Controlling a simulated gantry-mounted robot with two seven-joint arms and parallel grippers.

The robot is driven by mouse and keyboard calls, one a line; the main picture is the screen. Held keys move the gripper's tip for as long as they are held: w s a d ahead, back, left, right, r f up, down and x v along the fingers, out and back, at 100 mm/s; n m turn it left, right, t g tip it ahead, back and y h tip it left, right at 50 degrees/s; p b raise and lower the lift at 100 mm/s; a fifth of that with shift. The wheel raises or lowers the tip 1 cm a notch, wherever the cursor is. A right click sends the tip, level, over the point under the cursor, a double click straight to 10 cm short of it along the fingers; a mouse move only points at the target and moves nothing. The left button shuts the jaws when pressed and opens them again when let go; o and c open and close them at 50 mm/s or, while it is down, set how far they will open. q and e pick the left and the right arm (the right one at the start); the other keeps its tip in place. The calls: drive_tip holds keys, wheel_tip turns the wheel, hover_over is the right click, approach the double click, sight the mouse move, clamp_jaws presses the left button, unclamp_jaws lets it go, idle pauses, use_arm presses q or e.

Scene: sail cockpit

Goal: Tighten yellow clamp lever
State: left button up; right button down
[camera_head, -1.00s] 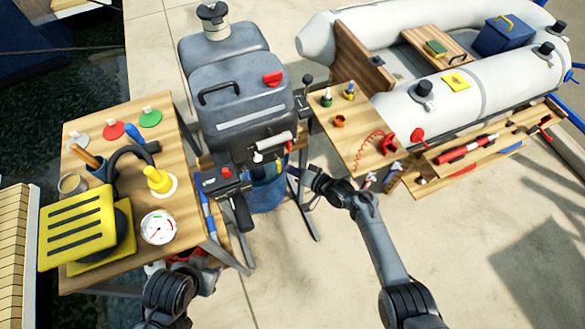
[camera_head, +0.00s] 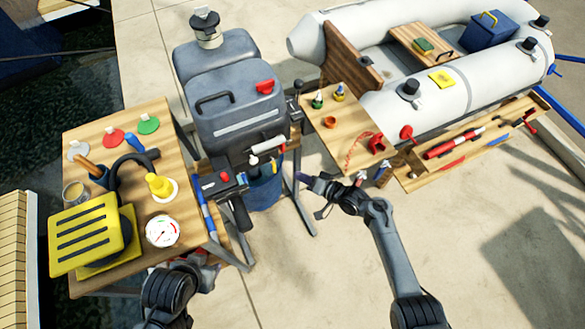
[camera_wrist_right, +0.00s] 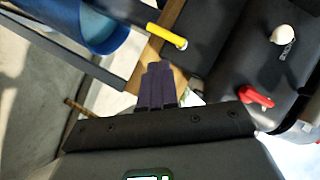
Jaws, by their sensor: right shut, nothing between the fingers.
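The yellow clamp lever (camera_wrist_right: 165,36) shows in the right wrist view as a short yellow bar with a pale round end, beside the dark outboard motor bracket. In the head view a small yellow piece (camera_head: 275,164), apparently the same lever, sits below the white handle on the motor. My right gripper (camera_head: 303,178) is shut and empty, to the right of the motor and blue bucket. Its dark purple fingers (camera_wrist_right: 157,86) also show in the right wrist view, below the lever and apart from it. My left arm is at the bottom; its fingers are hidden.
The grey motor (camera_head: 235,105) stands between the left wooden table (camera_head: 110,200) and the right one (camera_head: 335,125). The blue bucket (camera_head: 263,193) is under the motor. A red lever (camera_wrist_right: 256,96) and a white knob (camera_wrist_right: 284,35) are nearby. Floor right of my right arm is clear.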

drive_tip(key=shift+p+v, duration=0.55)
drive_tip(key=shift+v, duration=1.4)
drive_tip(key=s+d+f+m+g+h+p, duration=0.1)
drive_tip(key=s+f, duration=0.3)
drive_tip(key=s, duration=0.4)
drive_tip(key=s+f+h, duration=0.1)
drive_tip(key=s+f, duration=0.3)
drive_tip(key=s, duration=0.5)
drive_tip(key=s+d+r+n+g+h, duration=0.2)
drive_tip(key=s+d+r+h, duration=0.35)
drive_tip(key=d+r, duration=0.35)
drive_tip(key=s+d+r+n+g+h, duration=0.2)
drive_tip(key=s+d+r+h, duration=0.3)
drive_tip(key=r, duration=0.7)
wheel_tip(320, 180, up, 38)
drive_tip(key=d+y+p, duration=0.1)
drive_tip(key=p, duration=3.8)
drive_tip(key=shift+s, duration=0.4)
drive_tip(key=shift+d+f, duration=0.1)
drive_tip(key=shift+d, duration=0.05)
